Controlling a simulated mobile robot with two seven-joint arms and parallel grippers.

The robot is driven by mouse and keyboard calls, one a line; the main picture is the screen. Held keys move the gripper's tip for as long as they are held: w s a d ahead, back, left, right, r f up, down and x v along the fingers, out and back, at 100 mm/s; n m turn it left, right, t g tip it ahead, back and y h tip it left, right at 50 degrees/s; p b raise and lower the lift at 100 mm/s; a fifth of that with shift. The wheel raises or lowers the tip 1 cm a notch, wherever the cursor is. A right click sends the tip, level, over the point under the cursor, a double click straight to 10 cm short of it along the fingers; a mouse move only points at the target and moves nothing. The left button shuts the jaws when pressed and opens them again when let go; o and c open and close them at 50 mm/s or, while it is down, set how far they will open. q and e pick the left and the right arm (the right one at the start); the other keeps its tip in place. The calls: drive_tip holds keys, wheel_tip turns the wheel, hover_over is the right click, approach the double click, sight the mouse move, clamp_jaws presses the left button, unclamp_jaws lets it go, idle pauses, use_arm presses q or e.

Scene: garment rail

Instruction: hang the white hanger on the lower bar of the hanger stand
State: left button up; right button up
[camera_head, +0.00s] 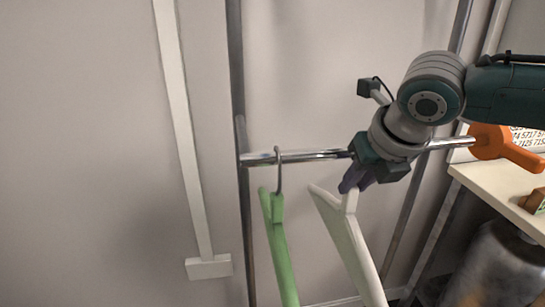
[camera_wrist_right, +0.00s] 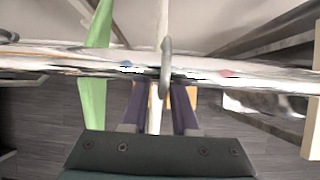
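The white hanger (camera_head: 352,243) hangs down below the lower bar (camera_head: 315,155), beside the green hanger (camera_head: 278,240). In the right wrist view its grey hook (camera_wrist_right: 166,62) curves over the bar (camera_wrist_right: 215,70); in the head view my gripper hides the hook. My right gripper (camera_head: 355,178) is at the top of the white hanger, just below the bar. In the right wrist view its purple fingers (camera_wrist_right: 160,105) stand apart on either side of the hanger's neck, with a gap showing, so it looks open. My left gripper is not in view.
The green hanger hangs by its hook left of the white one. The stand's upright (camera_head: 238,90) is at the bar's left end. An orange object (camera_head: 490,142) and a pale table (camera_head: 497,188) are at the right. The bar between the hangers is free.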

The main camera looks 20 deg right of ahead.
drive_tip(key=o, duration=0.5)
